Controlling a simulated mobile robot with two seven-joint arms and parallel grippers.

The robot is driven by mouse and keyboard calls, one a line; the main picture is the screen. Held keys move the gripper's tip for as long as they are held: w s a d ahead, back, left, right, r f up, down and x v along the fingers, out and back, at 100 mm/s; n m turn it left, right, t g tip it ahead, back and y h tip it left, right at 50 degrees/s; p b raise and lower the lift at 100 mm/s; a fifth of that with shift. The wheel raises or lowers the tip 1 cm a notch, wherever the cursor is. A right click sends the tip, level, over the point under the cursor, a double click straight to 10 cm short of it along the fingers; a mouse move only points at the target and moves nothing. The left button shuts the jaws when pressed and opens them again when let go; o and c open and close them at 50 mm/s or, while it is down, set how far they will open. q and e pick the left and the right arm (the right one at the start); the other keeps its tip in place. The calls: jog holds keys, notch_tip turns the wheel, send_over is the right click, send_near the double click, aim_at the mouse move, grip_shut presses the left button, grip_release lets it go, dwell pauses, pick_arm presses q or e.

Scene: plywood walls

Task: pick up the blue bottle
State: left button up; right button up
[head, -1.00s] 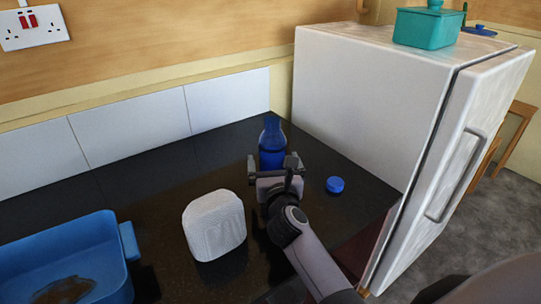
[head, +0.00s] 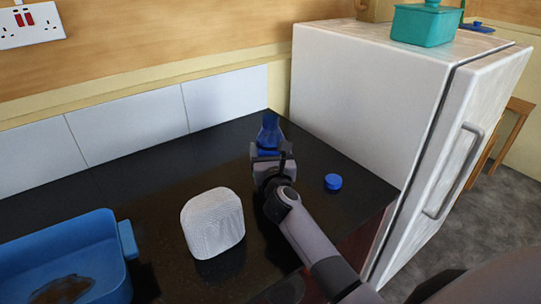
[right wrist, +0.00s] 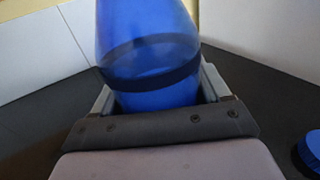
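The blue bottle (head: 269,131) stands on the dark counter near the back wall; my right gripper hides its lower part in the head view. My right gripper (head: 270,150) is at the bottle, with one finger on each side of it. In the right wrist view the bottle (right wrist: 150,65) fills the space between the fingers (right wrist: 158,95), with narrow dark gaps beside it at the fingers. The gripper looks open around the bottle, not clamped. The bottle's base is hidden behind the gripper's palm. My left gripper is not in view.
A blue round lid (head: 333,182) lies right of my right gripper. A white rounded block (head: 213,223) stands to the left. A blue tray (head: 128,240) is at the left front. A white fridge (head: 365,95) with a teal pot (head: 425,25) on top borders the counter's right.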

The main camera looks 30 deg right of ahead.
jog(key=c, duration=0.3)
jog(key=shift+r, duration=0.2)
jog(key=shift+c, duration=0.2)
